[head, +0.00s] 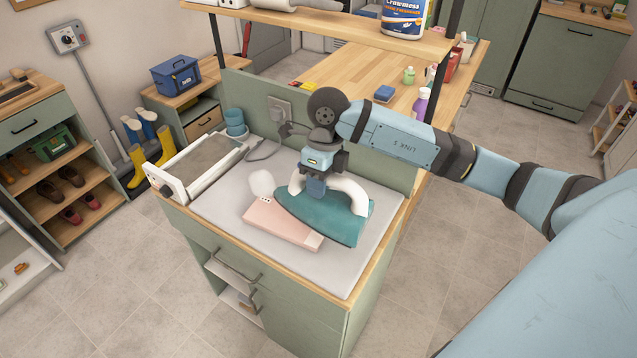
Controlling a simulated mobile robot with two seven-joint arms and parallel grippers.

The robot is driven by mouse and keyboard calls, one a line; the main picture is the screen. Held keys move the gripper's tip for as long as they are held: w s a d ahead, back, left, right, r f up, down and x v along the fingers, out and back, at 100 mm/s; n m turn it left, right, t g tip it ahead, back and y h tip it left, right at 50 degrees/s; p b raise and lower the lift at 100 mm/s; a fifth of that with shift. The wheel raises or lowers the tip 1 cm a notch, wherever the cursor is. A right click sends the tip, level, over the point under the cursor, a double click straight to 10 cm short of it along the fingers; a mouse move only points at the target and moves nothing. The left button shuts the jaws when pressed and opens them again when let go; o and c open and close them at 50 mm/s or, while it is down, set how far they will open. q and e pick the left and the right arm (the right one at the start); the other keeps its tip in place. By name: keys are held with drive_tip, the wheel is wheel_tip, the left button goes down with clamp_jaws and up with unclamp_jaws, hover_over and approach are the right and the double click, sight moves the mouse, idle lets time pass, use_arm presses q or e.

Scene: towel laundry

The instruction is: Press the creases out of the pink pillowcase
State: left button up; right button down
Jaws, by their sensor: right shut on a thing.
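The pink pillowcase (278,225) lies as a flat folded piece on the grey top of the cabinet, partly hidden by the iron. The iron (335,222) has a teal body and a white handle (350,188). It lies over the right and far part of the pillowcase; I cannot tell whether its sole touches the cloth. My right gripper (315,188) comes down from above and is shut on the iron's handle; its fingertips are partly hidden. My left gripper is not in view.
A small white rounded thing (262,182) stands just behind the pillowcase. A cord runs to a wall socket (279,108). A wooden shelf (330,22) overhangs behind.

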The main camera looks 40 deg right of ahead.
drive_tip(key=shift+w+d+b+x, duration=0.15)
drive_tip(key=shift+b+x, duration=0.35)
drive_tip(key=shift+x, duration=0.35)
drive_tip(key=shift+w+d+b+x, duration=0.15)
drive_tip(key=shift+b+x, duration=0.3)
drive_tip(key=shift+x, duration=0.45)
drive_tip(key=shift+s+d+b+x, duration=0.15)
drive_tip(key=shift+b+x, duration=0.35)
drive_tip(key=shift+x, duration=0.35)
drive_tip(key=shift+w, duration=0.2)
